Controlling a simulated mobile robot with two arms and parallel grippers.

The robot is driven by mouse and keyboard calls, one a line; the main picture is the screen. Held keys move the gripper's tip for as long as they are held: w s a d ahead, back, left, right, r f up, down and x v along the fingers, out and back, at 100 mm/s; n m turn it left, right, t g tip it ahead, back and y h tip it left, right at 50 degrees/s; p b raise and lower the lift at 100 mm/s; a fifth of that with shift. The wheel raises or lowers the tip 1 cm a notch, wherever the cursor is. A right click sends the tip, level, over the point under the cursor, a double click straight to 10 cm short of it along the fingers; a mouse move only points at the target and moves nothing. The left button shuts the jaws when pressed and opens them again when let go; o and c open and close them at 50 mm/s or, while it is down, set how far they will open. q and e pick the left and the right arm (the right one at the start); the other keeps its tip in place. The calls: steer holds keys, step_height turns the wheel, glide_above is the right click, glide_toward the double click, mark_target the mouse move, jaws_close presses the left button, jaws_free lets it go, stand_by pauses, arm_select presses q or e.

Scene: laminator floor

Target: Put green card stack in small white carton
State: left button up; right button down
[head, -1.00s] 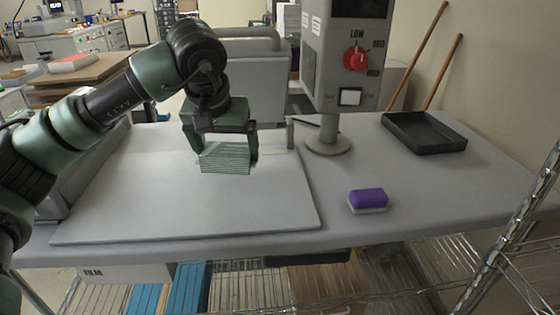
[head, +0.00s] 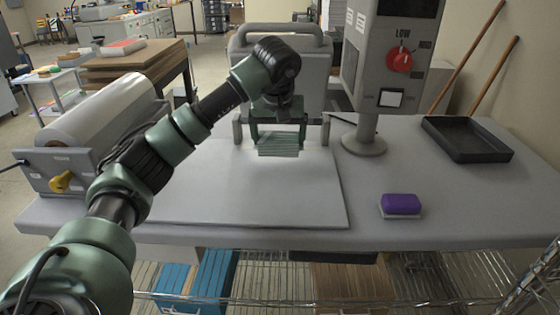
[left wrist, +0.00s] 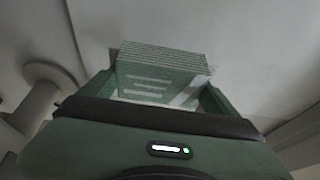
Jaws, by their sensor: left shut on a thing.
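The green card stack (head: 279,144) is between the fingers of my left gripper (head: 279,138), above the back of the white board on the table. The left wrist view shows the stack (left wrist: 160,80) gripped between the two fingers (left wrist: 160,95), with pale lines on its face and layered edges. My left gripper is shut on it. I do not see the small white carton in either view. My right gripper is not in view.
A laminator roll (head: 100,110) stands at the left of the table. A grey control post (head: 364,140) is right of the gripper. A purple eraser (head: 401,204) and a black tray (head: 468,140) lie to the right. The board's front (head: 250,200) is clear.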

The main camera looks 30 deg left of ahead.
arm_select(q)
step_height(320, 180, down, 7)
steer(key=shift+r+p, duration=0.15)
steer(key=shift+p, duration=0.45)
steer(key=shift+f, duration=0.3)
steer(key=shift+d+f, duration=0.1)
steer(key=o, duration=1.3)
steer(key=shift+c, duration=0.2)
